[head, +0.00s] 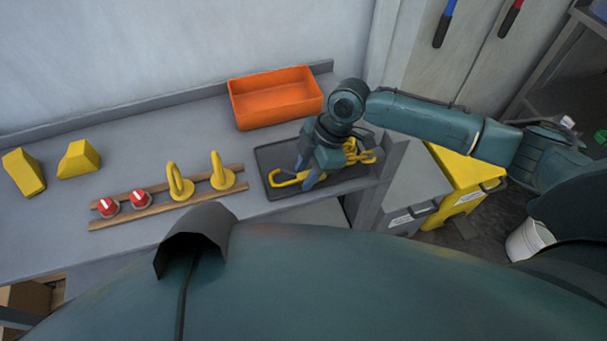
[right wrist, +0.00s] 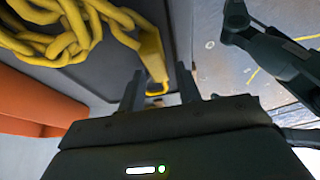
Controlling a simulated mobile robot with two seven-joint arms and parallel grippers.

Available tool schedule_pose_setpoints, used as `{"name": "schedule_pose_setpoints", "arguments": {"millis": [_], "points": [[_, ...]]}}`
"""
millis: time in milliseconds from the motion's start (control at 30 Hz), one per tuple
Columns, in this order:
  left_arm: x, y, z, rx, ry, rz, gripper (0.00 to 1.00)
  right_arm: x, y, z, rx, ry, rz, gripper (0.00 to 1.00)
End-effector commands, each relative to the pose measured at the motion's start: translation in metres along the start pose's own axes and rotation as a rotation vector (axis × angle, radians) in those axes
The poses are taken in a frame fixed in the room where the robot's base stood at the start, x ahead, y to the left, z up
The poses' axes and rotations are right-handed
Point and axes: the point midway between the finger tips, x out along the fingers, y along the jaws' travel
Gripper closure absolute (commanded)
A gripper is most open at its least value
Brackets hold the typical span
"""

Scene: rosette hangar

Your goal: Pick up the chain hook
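The yellow chain (head: 357,153) lies on a dark tray (head: 262,158) on the grey bench. A yellow hook (head: 287,181) shows at the tray's left front. My right gripper (head: 311,181) points down over the tray, close to the hook, and partly covers hook and chain. In the right wrist view, the two fingers (right wrist: 160,90) are apart. The yellow end piece of the chain hook (right wrist: 152,56) shows between and beyond them, with chain links (right wrist: 75,30) to the left. I cannot tell whether a finger touches it. My left gripper is not in view.
An orange bin (head: 275,100) stands behind the tray. Left of it are a wooden rack (head: 160,210) with red knobs and yellow rings, and two yellow blocks (head: 78,160). A yellow container (head: 465,180) stands right of the bench.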

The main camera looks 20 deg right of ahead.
Motion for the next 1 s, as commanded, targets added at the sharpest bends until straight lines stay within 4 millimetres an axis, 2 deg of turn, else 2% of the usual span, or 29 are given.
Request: {"name": "schedule_pose_setpoints", "arguments": {"millis": [67, 400, 767, 867, 1000], "points": [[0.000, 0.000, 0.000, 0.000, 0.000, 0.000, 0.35, 0.000, 0.000, 0.000, 0.000, 0.000, 0.000, 0.73], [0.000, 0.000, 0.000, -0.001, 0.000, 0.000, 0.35, 0.000, 0.000, 0.000, 0.000, 0.000, 0.000, 1.00], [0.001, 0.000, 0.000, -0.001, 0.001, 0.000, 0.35, -0.004, 0.001, -0.001, 0.000, 0.001, 0.002, 1.00], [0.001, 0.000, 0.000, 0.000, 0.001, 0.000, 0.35, -0.015, 0.001, -0.006, -0.002, 0.001, 0.003, 1.00], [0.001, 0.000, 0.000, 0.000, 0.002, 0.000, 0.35, -0.041, 0.001, -0.017, -0.003, 0.002, 0.005, 1.00]]}}
